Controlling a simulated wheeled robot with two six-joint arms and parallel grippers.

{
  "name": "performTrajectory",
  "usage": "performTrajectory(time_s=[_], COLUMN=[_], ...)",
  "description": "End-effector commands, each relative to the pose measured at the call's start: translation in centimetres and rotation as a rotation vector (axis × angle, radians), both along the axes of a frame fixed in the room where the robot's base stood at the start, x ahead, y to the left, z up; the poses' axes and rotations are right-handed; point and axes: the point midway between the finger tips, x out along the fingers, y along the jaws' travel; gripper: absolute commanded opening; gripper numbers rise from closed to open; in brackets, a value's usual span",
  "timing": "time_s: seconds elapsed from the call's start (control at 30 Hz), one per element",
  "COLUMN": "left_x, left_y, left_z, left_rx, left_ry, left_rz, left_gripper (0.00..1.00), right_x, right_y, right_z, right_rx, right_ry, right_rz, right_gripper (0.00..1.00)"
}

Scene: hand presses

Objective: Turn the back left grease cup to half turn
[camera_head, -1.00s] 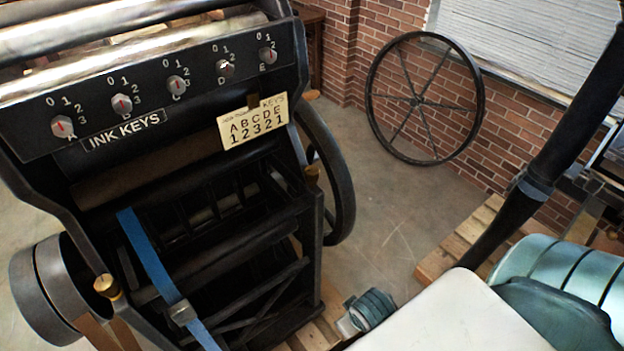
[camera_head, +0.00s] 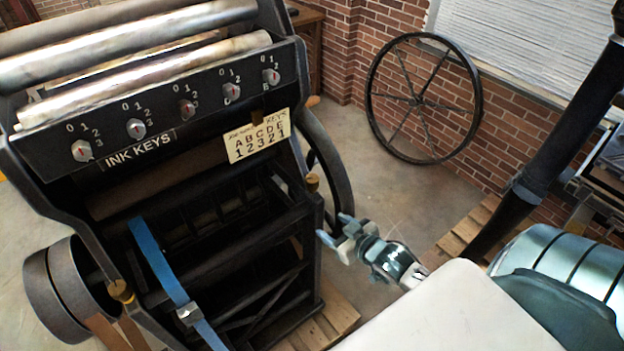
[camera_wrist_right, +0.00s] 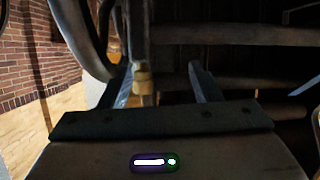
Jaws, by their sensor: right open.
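A brass grease cup (camera_head: 312,182) sits on the right corner post of the black press (camera_head: 309,225). Another brass grease cup (camera_head: 120,290) sits at the press's lower left corner. I cannot tell from the frames which one is the back left cup. My right gripper (camera_head: 335,228) is open and empty, below and right of the right-hand cup, apart from it. In the right wrist view a brass cup (camera_wrist_right: 142,80) shows near the left finger, between the two open fingers of the gripper (camera_wrist_right: 160,70). My left gripper is not in view.
The press carries a panel of ink key knobs (camera_head: 186,108) and a card (camera_head: 257,136). A blue strap (camera_head: 160,258) hangs on its front. A spoked wheel (camera_head: 420,101) leans on the brick wall. Open floor (camera_head: 400,190) lies right of the press.

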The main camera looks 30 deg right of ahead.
Motion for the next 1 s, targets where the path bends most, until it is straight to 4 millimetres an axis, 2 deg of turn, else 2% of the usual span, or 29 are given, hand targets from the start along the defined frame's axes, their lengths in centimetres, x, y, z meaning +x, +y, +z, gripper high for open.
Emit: performTrajectory(time_s=[0.1,0.33,0.57,0.87,0.9,1.0], left_x=[0.0,0.0,0.0,0.0,0.0,0.0], left_y=[0.0,0.0,0.0,0.0,0.0,0.0], left_z=[0.0,0.0,-0.5,-2.1,-1.1,-0.4], left_rx=[0.000,0.000,0.000,0.000,0.000,0.000], left_ry=[0.000,0.000,0.000,0.000,0.000,0.000], left_rz=[0.000,0.000,0.000,0.000,0.000,0.000], left_gripper=[0.58,0.58,0.58,0.58,0.58,0.58], right_x=[2.0,3.4,4.1,6.4,6.7,7.3], right_y=[-2.0,-4.2,-4.3,-3.8,-3.8,-3.8], right_z=[1.3,3.4,3.7,3.7,4.3,4.3], right_rx=[0.031,0.079,0.091,0.089,0.090,0.089], right_ry=[-0.155,-0.336,-0.368,-0.367,-0.368,-0.371], right_rz=[0.046,0.107,0.123,0.121,0.118,0.115], right_gripper=[0.57,0.57,0.57,0.57,0.57,0.57])
